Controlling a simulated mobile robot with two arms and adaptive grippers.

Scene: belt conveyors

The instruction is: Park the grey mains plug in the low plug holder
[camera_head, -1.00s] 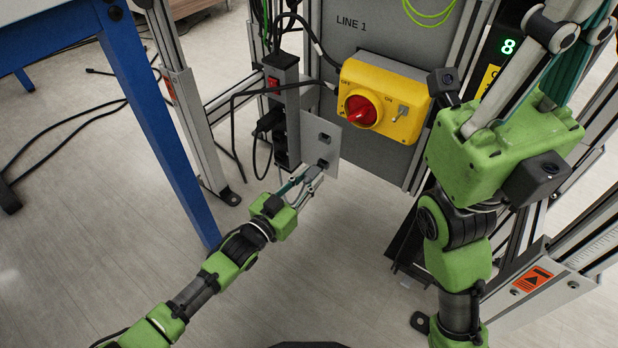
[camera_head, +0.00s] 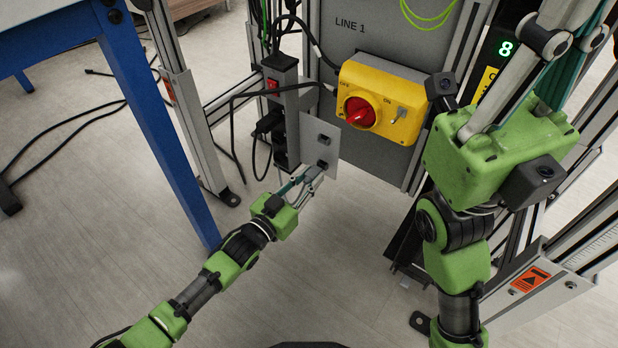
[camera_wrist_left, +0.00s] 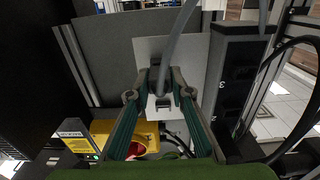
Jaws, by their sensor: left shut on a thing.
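My left gripper (camera_head: 311,177) is shut on the grey mains plug at the lower part of a light grey plate (camera_head: 314,158). The low plug holder (camera_head: 323,165) is the lower of two dark blocks on this plate, right by my fingertips. In the left wrist view my left gripper (camera_wrist_left: 160,82) closes on the plug (camera_wrist_left: 158,76), mostly hidden between the fingers, in front of the plate (camera_wrist_left: 145,50). Its grey cable (camera_wrist_left: 178,35) runs up out of view. I cannot tell whether the plug touches the holder. My right gripper (camera_head: 500,145) is raised at the right, tips unclear.
A black power strip (camera_head: 283,110) with a red switch and a black plug stands left of the plate. A yellow switch box (camera_head: 382,100) with a red knob is above right. A blue table leg (camera_head: 165,130) stands left. Black cables hang near the strip. The floor in front is clear.

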